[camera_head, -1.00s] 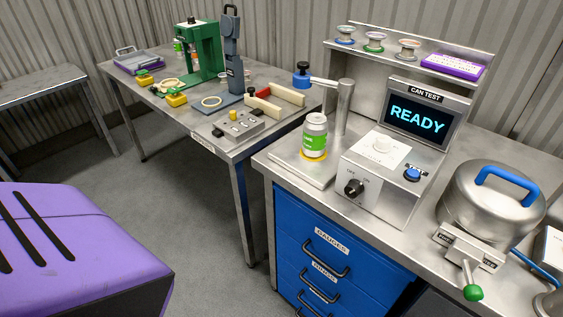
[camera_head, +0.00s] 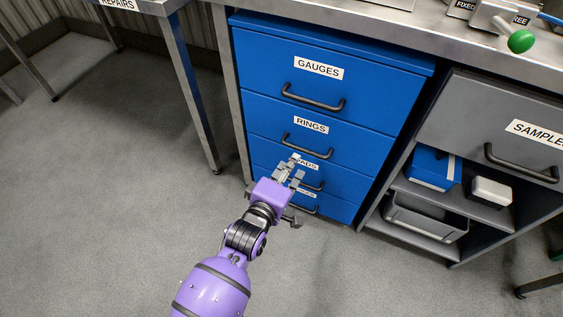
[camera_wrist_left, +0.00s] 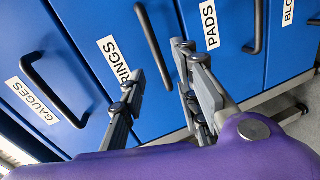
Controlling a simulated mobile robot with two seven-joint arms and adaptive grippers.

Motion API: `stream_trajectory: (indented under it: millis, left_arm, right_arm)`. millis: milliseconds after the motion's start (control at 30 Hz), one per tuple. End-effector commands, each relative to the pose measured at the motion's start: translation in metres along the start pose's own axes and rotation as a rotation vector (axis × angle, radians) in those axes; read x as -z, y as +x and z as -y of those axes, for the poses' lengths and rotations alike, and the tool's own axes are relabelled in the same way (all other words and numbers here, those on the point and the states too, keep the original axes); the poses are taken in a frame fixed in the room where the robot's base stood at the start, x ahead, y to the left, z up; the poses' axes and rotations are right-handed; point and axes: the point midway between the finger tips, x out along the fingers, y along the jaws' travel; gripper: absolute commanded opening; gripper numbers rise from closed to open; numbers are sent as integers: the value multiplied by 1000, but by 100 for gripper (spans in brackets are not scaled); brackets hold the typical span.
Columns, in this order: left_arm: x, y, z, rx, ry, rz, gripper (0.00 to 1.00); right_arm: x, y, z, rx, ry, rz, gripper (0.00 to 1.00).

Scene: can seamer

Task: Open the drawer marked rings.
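The blue drawer marked RINGS (camera_head: 268,125) is shut, second from the top in a blue cabinet. Its dark bar handle (camera_head: 307,146) is just above my left gripper (camera_head: 294,166). In the left wrist view the same RINGS drawer (camera_wrist_left: 100,22) and its handle (camera_wrist_left: 152,40) show ahead of my left gripper (camera_wrist_left: 160,65). The two fingers are apart, with the handle's lower end seen between them. The gripper looks empty; I cannot tell whether it touches the handle. It partly hides the PADS label in the head view. My right gripper is not in view.
The GAUGES drawer (camera_head: 270,57) above and the PADS drawer (camera_head: 262,157) below are shut. To the right are a grey SAMPLES drawer (camera_head: 470,112) and open shelves. A table leg (camera_head: 192,100) stands at left. The grey floor in front is clear.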

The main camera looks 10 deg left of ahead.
Motion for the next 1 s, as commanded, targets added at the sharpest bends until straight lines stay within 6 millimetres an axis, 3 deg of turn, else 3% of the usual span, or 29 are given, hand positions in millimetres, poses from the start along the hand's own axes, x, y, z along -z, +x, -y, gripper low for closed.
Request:
stream_trajectory:
  millis: [233,700,1000]
  left_arm:
    - [0,8,-3,-10,-133,0,29]
    - [0,73,-2,-8,-130,0,29]
    - [0,77,-3,-8,-130,-1,29]
  right_arm:
    - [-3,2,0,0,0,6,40]
    - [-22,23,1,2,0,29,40]
    - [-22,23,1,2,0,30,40]
